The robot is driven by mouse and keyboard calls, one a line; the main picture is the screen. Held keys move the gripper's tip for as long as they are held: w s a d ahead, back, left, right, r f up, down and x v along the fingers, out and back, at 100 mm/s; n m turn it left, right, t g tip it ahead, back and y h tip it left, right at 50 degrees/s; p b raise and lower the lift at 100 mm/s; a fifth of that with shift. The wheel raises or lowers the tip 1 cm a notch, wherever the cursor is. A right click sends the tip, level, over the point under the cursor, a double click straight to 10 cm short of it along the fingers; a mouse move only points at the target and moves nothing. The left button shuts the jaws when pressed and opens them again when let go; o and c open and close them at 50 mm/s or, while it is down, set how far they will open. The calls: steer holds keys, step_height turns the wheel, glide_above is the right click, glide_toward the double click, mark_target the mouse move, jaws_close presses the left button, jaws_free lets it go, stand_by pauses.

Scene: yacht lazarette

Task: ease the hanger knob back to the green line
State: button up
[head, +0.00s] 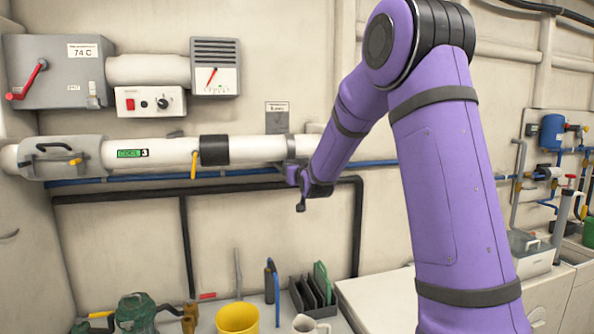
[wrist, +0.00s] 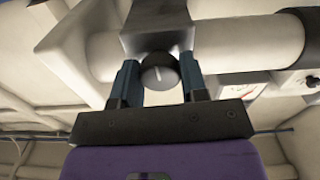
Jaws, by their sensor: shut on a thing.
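The hanger knob (wrist: 159,74) is a round dark knob with a short white pointer mark, below the grey hanger bracket (wrist: 155,35) in the wrist view. My gripper (wrist: 159,62) has one finger on each side of the knob and is shut on it. In the head view the bracket (head: 290,147) clasps the white pipe, and my gripper (head: 304,190) is at and just below it, partly hidden by my arm. The knob is not distinguishable in the head view. I cannot make out a green line by the knob in either view.
The white pipe (head: 250,149) runs along the wall with a black sleeve (head: 214,150) and a yellow lever (head: 193,165). A blue hose (head: 110,180) and a black pipe (head: 130,193) run below. A yellow bucket (head: 237,318) and several tools stand lower down.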

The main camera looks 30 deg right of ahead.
steer(key=shift+n, duration=1.7)
steer(key=o, duration=0.9)
steer(key=v, duration=1.1)
